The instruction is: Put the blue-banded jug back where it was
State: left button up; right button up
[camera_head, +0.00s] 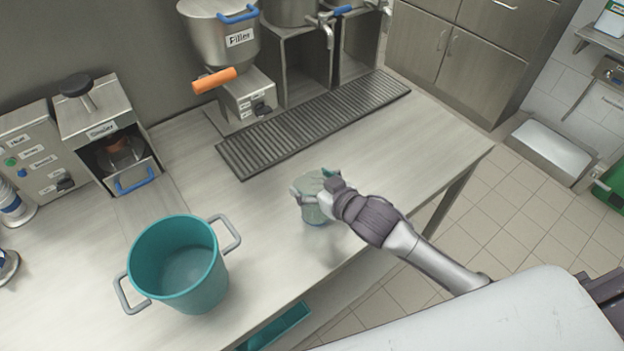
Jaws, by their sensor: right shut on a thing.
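My right gripper (318,193) comes in from the right and is shut on a pale green, see-through jug (316,212) over the front part of the steel counter. The jug looks upright, with a bluish edge low on it; its band is mostly hidden or too small to make out. I cannot tell whether its base touches the counter. The gripper's fingers and wrist cover part of its upper side. My left gripper is not in view.
A large teal pot (205,290) with two grey handles stands at the front left. A sealing machine (95,115) stands at the left. The counter between pot and jug is clear.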

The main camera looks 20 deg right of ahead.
jog(key=shift+f, duration=0.1)
jog(key=o, duration=1.3)
jog(key=shift+f, duration=0.1)
jog(key=shift+o, duration=1.2)
jog(key=shift+r, duration=0.2)
jog(key=b+v, duration=0.2)
jog(key=v, duration=1)
jog(key=shift+f, duration=0.1)
